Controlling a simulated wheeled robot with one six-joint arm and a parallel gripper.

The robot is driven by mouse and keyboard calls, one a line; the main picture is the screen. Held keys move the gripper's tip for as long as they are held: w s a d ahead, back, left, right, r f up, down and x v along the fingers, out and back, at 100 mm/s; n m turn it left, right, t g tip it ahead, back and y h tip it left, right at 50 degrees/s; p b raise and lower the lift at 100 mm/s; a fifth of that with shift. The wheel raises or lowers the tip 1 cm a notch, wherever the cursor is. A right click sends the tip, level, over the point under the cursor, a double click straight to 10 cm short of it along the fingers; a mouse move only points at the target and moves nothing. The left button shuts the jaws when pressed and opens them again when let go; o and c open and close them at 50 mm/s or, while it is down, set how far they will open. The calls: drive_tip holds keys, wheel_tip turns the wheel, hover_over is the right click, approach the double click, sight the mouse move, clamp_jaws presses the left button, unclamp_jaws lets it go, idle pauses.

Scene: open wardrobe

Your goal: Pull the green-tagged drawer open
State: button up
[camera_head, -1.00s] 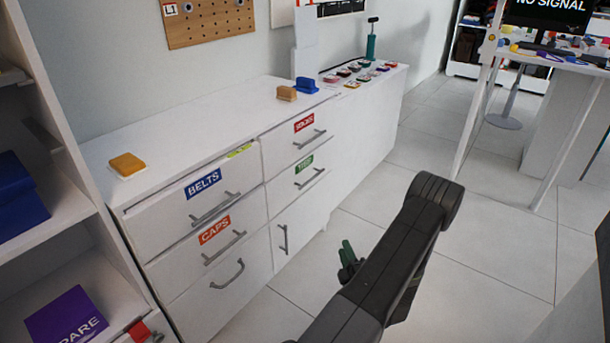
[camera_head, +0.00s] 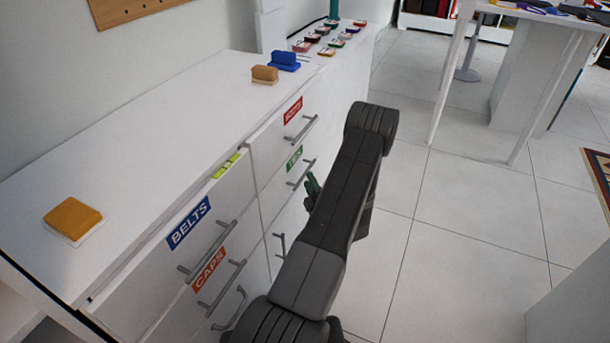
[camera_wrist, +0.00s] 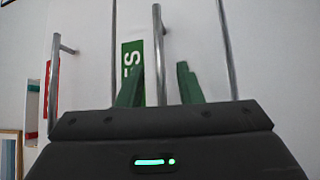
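The green-tagged drawer (camera_head: 283,179) is on the right side of the white dresser, below the red-tagged one, and looks shut. Its green tag (camera_head: 294,158) sits above a grey bar handle (camera_head: 301,173). My gripper (camera_head: 312,186) has green fingers and is just in front of this drawer, close to the handle. In the wrist view, the green tag (camera_wrist: 132,58) is partly hidden by a finger. My gripper (camera_wrist: 160,88) is open there, with a handle bar (camera_wrist: 159,50) showing between its fingers. I cannot tell whether they touch it.
The BELTS drawer (camera_head: 150,270) and CAPS drawer (camera_head: 190,318) with bar handles are at left. The red-tagged drawer (camera_head: 270,130) is above. Yellow (camera_head: 73,217), tan (camera_head: 265,74) and blue (camera_head: 284,60) items lie on the dresser top (camera_head: 150,130).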

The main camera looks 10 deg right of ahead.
drive_tip(key=shift+x, duration=2.3)
clamp_jaws()
